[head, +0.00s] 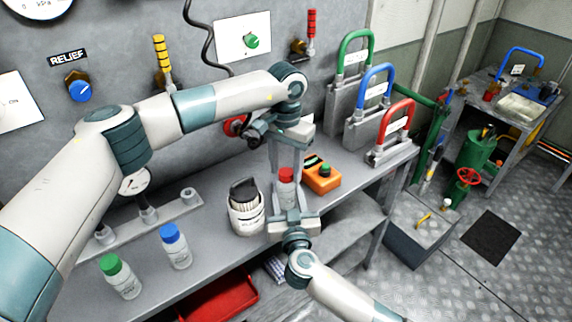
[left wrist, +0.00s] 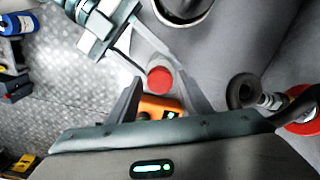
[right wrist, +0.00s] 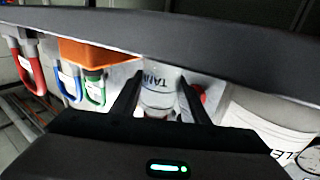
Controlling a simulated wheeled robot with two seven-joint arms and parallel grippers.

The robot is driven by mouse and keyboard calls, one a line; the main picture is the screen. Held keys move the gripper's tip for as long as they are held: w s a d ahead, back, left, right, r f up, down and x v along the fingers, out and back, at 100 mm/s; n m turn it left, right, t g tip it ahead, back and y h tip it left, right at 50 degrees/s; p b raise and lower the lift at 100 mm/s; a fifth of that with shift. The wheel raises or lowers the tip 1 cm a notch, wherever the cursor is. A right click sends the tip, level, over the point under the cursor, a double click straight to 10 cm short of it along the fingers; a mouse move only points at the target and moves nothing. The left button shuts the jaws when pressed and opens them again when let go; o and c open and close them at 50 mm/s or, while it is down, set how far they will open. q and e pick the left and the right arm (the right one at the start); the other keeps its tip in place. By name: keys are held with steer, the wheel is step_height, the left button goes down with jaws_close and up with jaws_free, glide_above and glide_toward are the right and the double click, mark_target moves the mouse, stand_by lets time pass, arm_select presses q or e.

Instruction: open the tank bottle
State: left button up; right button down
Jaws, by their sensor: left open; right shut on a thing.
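The tank bottle is a white bottle with a red cap (head: 287,174), upright on the workbench in the head view. Its printed label, partly readable as "TAN", shows in the right wrist view (right wrist: 160,84). My right gripper (head: 291,213) is shut on the bottle's body from the front. My left gripper (head: 285,160) points down over the bottle, open. In the left wrist view the red cap (left wrist: 159,80) shows between its two spread fingers, with visible gaps on both sides. The lower part of the bottle is hidden behind my right gripper in the head view.
A white container (head: 247,212) stands close left of the bottle, and an orange box (head: 322,177) with a green button close right. Blue-capped (head: 176,247) and green-capped (head: 120,278) bottles stand at the front left. Large padlocks (head: 390,140) stand at the right end.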

arm_select(q)
steer(key=shift+c, duration=0.3)
steer(key=c, duration=1)
